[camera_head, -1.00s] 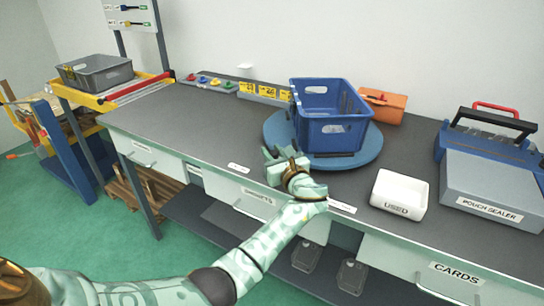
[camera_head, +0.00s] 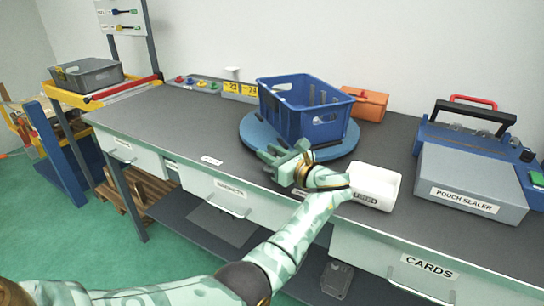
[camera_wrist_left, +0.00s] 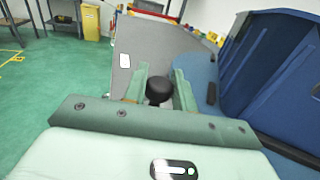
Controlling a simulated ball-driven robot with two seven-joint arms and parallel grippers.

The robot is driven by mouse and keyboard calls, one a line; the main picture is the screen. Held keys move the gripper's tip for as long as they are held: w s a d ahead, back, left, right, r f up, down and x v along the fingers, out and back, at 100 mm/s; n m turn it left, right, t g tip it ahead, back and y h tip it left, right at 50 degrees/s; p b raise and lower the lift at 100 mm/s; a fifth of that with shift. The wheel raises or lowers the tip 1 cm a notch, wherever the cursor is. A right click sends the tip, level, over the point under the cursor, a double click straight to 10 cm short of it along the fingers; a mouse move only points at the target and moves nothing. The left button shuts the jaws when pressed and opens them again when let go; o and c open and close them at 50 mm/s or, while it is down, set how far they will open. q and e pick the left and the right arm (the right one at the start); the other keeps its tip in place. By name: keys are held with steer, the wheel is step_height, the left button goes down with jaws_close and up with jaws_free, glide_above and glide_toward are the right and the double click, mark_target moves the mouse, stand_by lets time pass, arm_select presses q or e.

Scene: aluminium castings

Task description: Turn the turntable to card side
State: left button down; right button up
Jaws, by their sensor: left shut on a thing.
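The turntable is a round blue disc (camera_head: 252,130) on the grey bench, with a blue crate (camera_head: 327,122) standing on it. The crate sits with one corner toward me. My left gripper (camera_head: 284,152) is at the near edge of the disc. In the left wrist view its two fingers (camera_wrist_left: 160,84) are on either side of a black knob (camera_wrist_left: 159,92), shut on it. The disc (camera_wrist_left: 204,72) and the crate (camera_wrist_left: 270,70) are right of the fingers there. The CARDS label (camera_head: 429,267) is on a drawer at the lower right. My right gripper is not in view.
The pouch sealer (camera_head: 470,180) stands farther right, and an orange box (camera_head: 366,104) behind the crate. The bench left of the disc is mostly clear.

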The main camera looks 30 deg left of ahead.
arm_select(q)
steer(key=shift+d, duration=0.1)
stand_by(0.3)
steer(key=c, duration=1.2)
jaws_free()
steer(key=shift+o, duration=0.2)
steer(key=v, duration=1.6)
steer(key=shift+d, duration=0.15)
